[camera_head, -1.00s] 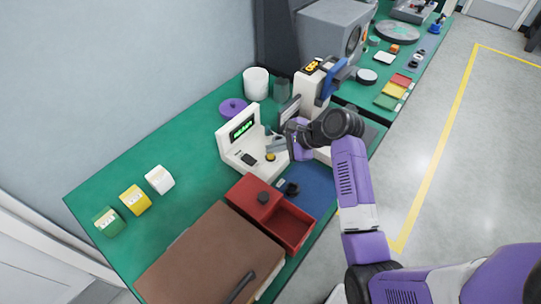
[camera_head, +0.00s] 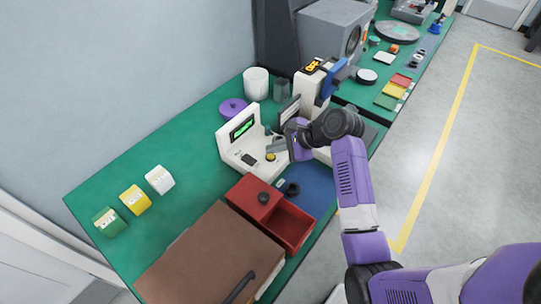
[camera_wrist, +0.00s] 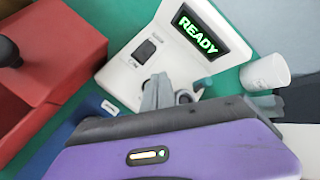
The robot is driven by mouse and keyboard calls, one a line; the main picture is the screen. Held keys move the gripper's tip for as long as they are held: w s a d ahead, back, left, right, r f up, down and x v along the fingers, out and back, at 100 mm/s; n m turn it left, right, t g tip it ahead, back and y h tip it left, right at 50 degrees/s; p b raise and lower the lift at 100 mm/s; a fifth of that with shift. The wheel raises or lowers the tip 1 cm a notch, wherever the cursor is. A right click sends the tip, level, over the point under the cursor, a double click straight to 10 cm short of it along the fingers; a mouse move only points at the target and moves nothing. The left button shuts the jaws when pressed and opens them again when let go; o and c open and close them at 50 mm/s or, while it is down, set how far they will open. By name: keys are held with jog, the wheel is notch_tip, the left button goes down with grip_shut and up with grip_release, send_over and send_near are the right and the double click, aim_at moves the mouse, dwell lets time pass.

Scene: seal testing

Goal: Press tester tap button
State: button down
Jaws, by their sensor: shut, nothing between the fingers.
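The white tester (camera_head: 226,150) stands on the green bench, with a lit green display (camera_head: 243,128) that reads READY in the wrist view (camera_wrist: 198,33). Its base carries a black switch (camera_head: 249,160), also in the wrist view (camera_wrist: 145,51), and a yellow round button (camera_head: 270,157). My gripper (camera_head: 274,147) is shut and empty, just above the tester base, close behind the yellow button in the head view. In the wrist view its grey fingers (camera_wrist: 157,92) cover part of the base, and I cannot make out the yellow button. Contact cannot be told.
A red box with an open drawer (camera_head: 290,228) stands in front of the tester, with a black knob (camera_head: 263,198) on top. A white cup (camera_head: 256,82) and purple disc (camera_head: 232,108) are behind. A white-and-blue device (camera_head: 310,88) stands close at right.

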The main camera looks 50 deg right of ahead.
aim_at(274, 157)
jog(key=shift+f, duration=0.1)
jog(key=shift+f, duration=0.3)
jog(key=shift+f, duration=0.4)
dwell(0.8)
jog(key=shift+p, duration=0.3)
jog(key=shift+r+p, duration=0.8)
jog(key=shift+p, duration=0.3)
notch_tip(274, 157, up, 5)
jog(key=p, duration=0.6)
jog(key=shift+r, duration=0.1)
